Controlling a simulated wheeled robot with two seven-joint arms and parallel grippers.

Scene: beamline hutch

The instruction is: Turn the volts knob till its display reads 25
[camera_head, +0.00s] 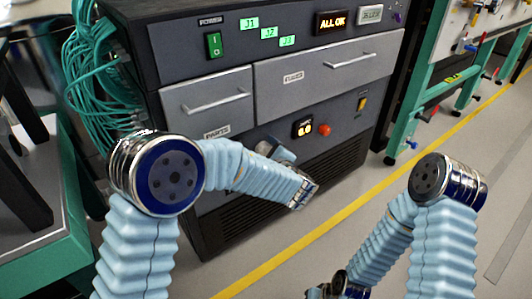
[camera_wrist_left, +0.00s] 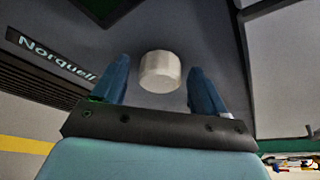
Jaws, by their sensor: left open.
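A pale round knob (camera_wrist_left: 160,72) stands out from the dark cabinet panel in the left wrist view. My left gripper (camera_wrist_left: 158,85) is open, with one blue finger on each side of the knob and a visible gap to each.
A red button (camera_head: 324,129) and a yellow switch (camera_head: 362,104) are right of the small display. Green cables (camera_head: 92,75) hang at left.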

